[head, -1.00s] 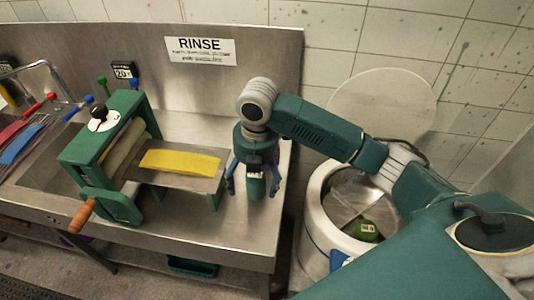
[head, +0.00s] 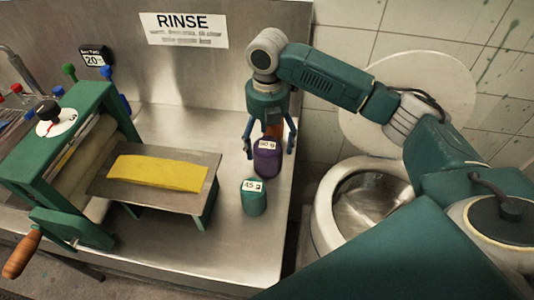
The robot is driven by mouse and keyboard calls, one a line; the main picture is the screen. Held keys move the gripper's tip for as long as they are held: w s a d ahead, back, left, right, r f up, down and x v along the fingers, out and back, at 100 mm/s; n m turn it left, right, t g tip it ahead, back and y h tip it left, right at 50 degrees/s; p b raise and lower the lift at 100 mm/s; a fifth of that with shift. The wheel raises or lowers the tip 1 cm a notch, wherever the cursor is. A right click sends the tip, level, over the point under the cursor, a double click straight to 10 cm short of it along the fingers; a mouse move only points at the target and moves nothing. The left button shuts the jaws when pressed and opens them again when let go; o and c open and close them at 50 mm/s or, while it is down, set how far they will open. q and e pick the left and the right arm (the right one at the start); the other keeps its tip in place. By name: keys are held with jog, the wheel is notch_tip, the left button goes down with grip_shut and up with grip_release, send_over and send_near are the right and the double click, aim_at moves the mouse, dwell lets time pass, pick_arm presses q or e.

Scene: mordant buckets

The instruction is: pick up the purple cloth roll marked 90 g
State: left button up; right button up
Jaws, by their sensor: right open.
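The purple cloth roll (head: 267,162) stands upright on the steel counter, right of the yellow cloth. Its white label is small and seems to read 90 g. My right gripper (head: 268,153) is open, pointing down just over the roll, with one finger to each side of its upper part. I cannot tell whether the fingers touch it. A teal roll (head: 254,202) marked 45 g stands in front of the purple one. An orange-brown thing (head: 273,132) shows partly behind the purple roll, between the fingers. My left gripper is not in view.
A green wringer (head: 70,150) with a steel tray (head: 200,192) bearing a yellow cloth (head: 160,172) stands left. A round drum (head: 325,205) with its lid raised is right, beyond the counter edge. The counter front is clear.

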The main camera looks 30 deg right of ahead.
jog(key=shift+s+a+f, duration=0.1)
jog(key=shift+s+f, duration=0.05)
jog(key=shift+f, duration=0.35)
jog(key=shift+s+a+f, duration=0.1)
jog(key=shift+s+f, duration=0.05)
jog(key=shift+f, duration=0.35)
jog(key=shift+d+f, duration=0.1)
jog(key=shift+f, duration=0.25)
jog(key=shift+w+f+p, duration=0.15)
jog(key=shift+f+p, duration=0.2)
jog(key=shift+p, duration=0.15)
notch_tip(320, 180, down, 4)
jog(key=shift+r+p, duration=0.15)
jog(key=shift+p, duration=0.65)
jog(key=shift+f, duration=0.5)
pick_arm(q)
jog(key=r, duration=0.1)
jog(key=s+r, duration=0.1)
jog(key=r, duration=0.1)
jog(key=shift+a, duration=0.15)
pick_arm(e)
jog(key=c, duration=1.5)
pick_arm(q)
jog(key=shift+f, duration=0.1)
pick_arm(e)
jog(key=shift+r, duration=0.1)
